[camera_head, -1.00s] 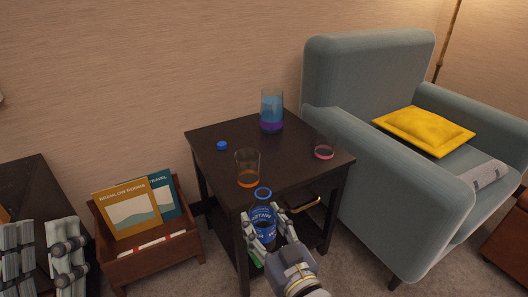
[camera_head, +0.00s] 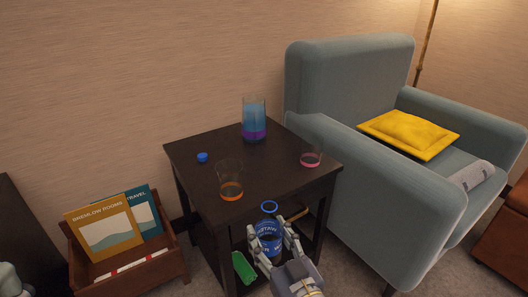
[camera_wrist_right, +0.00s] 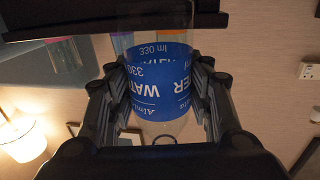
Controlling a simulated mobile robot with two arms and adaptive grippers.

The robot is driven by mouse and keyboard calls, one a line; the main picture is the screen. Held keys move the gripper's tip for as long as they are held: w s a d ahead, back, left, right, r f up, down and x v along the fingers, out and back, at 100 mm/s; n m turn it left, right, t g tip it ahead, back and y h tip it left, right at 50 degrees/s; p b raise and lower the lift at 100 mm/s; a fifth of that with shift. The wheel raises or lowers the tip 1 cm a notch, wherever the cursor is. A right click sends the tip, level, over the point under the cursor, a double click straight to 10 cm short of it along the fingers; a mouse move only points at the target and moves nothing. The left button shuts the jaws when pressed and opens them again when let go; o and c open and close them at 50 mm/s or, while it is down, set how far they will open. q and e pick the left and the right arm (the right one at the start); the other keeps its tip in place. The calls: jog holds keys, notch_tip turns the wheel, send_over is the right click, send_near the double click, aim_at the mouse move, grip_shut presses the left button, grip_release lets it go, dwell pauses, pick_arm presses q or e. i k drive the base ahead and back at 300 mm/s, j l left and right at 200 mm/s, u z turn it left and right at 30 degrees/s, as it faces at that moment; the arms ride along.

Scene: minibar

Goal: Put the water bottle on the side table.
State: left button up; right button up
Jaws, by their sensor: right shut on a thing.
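The water bottle (camera_head: 268,238) is clear with a blue label and a blue ring at its mouth. My right gripper (camera_head: 268,254) is shut on it and holds it upright in front of the side table's near edge. The right wrist view shows the bottle's label (camera_wrist_right: 160,82) between both fingers. The dark wooden side table (camera_head: 270,172) stands behind the bottle, which overlaps its front in the head view; I cannot tell whether they touch. A small grey part at the lower left corner may be my left gripper (camera_head: 10,280); its fingers cannot be made out.
On the tabletop stand a glass with orange (camera_head: 231,182), a blue-purple glass (camera_head: 254,120), a glass with pink (camera_head: 311,153) and a blue cap (camera_head: 202,157). The front middle is clear. An armchair (camera_head: 400,200) stands right, a magazine box (camera_head: 140,270) left, a green item (camera_head: 243,267) low.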

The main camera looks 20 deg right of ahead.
aim_at(269, 174)
jog(key=i+z, duration=0.2)
jog(key=z, duration=0.25)
jog(key=i+z, duration=0.25)
jog(key=z, duration=0.15)
